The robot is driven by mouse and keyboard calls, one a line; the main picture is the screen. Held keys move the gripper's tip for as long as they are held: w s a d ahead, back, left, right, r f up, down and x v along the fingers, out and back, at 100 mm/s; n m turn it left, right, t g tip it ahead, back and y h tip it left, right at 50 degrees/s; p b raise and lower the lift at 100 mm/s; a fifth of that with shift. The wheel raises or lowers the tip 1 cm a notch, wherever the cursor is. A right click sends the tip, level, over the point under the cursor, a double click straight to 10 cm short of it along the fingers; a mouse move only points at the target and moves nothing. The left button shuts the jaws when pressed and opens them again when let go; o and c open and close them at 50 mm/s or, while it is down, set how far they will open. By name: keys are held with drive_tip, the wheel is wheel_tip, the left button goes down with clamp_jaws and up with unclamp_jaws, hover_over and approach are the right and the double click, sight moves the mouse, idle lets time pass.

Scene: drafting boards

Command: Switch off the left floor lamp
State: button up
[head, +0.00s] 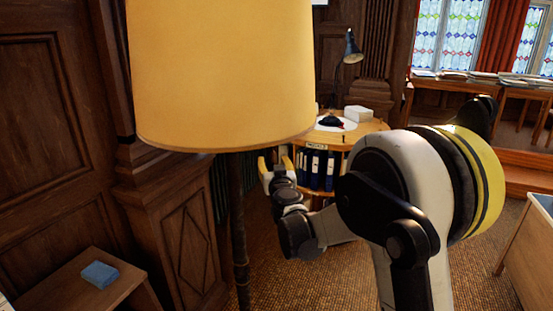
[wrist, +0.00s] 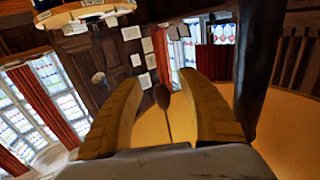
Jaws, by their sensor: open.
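A floor lamp with a wide yellow shade (head: 222,75) and a dark pole (head: 238,230) stands close in front of me. My gripper (head: 273,158) is just below the shade's lower rim, to the right of the pole in the head view. In the wrist view its yellow fingers (wrist: 159,80) are apart. A dark pull knob (wrist: 162,97) on a thin cord (wrist: 167,125) shows between them, against the shade (wrist: 290,135). I cannot tell whether either finger touches the knob. The pole (wrist: 258,60) is beside the right finger in the wrist view.
A round wooden desk (head: 370,130) with blue binders (head: 318,170) and a dark desk lamp (head: 352,48) stands behind. Panelled wall (head: 45,130) bounds the left. Carpet is open beyond my arm.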

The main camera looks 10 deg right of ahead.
drive_tip(key=s, duration=0.8)
drive_tip(key=shift+a+b, duration=0.3)
drive_tip(key=shift+a, duration=0.1)
drive_tip(key=s+d+f+m+g+h+b, duration=0.1)
drive_tip(key=s+d+f+g+h+b, duration=0.2)
drive_tip(key=s, duration=0.5)
drive_tip(key=s+d+f+m+g+h+b, duration=0.1)
drive_tip(key=s+d+m+g+b, duration=0.1)
drive_tip(key=s+d, duration=0.45)
drive_tip(key=s+a+f+n+g+y+b, duration=0.1)
drive_tip(key=s+a+f+g+y, duration=0.1)
drive_tip(key=s, duration=0.5)
drive_tip(key=s+a+f+n+g+y+b, duration=0.1)
drive_tip(key=s+a+f+g, duration=0.1)
drive_tip(key=s+a+f, duration=0.2)
drive_tip(key=s+a+f+n+g+y+b, duration=0.1)
drive_tip(key=s+a+f+n+g+y, duration=0.1)
drive_tip(key=s+f, duration=0.5)
drive_tip(key=s+a, duration=0.1)
drive_tip(key=s, duration=0.3)
drive_tip(key=shift+s+y, duration=0.2)
drive_tip(key=shift+y, duration=0.1)
